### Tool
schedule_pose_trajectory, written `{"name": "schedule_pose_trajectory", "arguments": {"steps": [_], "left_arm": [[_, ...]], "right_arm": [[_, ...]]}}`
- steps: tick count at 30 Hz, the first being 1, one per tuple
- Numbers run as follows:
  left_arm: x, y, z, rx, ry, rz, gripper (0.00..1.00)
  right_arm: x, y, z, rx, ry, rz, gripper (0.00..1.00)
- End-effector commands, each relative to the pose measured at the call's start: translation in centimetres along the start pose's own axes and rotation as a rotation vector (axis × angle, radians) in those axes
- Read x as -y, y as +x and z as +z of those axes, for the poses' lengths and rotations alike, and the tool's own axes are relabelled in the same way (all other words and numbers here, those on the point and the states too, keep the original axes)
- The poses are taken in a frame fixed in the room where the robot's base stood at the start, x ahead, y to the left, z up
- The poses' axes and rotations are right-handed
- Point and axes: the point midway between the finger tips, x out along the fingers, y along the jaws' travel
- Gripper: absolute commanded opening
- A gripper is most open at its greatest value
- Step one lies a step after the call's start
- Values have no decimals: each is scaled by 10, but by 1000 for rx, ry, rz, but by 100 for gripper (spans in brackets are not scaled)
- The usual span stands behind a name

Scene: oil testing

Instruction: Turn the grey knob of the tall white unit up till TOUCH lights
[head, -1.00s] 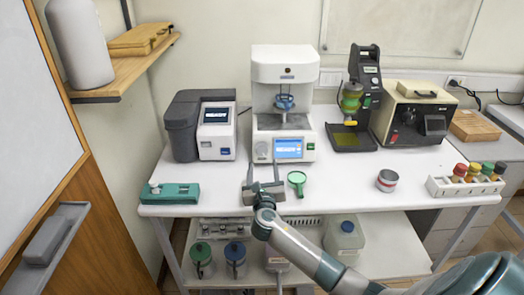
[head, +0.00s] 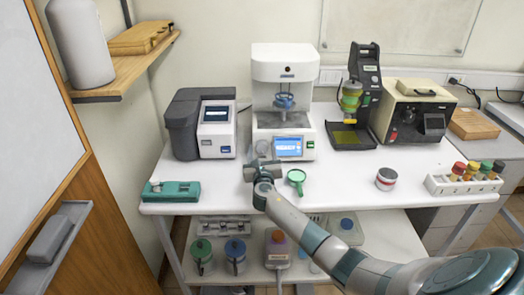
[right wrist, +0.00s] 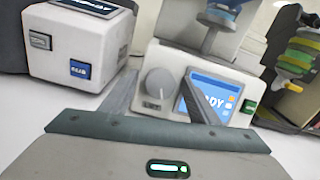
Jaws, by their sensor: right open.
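The tall white unit (head: 286,65) stands at the back middle of the table. Its blue screen (head: 288,146) is lit, and in the right wrist view the screen (right wrist: 208,97) shows the end of a word like READY. The grey knob (right wrist: 158,82) is left of the screen, its pointer not clear. My right gripper (head: 263,150) is open in front of the knob. In the right wrist view, its fingers (right wrist: 160,98) lie either side of the knob, with gaps visible; I cannot tell whether they touch it. My left gripper is not in view.
A grey-white analyser (head: 215,130) stands left of the unit, and a black stand (head: 352,135) stands right. A green magnifier (head: 296,177) lies near my right gripper. A teal device (head: 170,191) sits at the front left, a tin (head: 386,179) at the right.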

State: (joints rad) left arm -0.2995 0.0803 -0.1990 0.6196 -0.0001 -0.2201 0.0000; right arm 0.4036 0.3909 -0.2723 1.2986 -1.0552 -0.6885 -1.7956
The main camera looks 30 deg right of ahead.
Motion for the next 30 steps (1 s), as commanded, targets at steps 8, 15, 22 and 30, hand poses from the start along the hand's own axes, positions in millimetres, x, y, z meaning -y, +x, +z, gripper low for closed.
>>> {"name": "schedule_pose_trajectory", "arguments": {"steps": [8, 15, 22, 30], "left_arm": [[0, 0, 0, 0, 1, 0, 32], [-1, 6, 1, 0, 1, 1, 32], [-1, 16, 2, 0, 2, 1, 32], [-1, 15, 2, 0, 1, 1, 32]], "right_arm": [[0, 0, 0, 0, 0, 0, 15], [-1, 0, -1, -2, 54, -14, 14], [0, 0, 0, -8, 249, -65, 14], [0, 0, 1, -9, 272, -72, 14]]}}
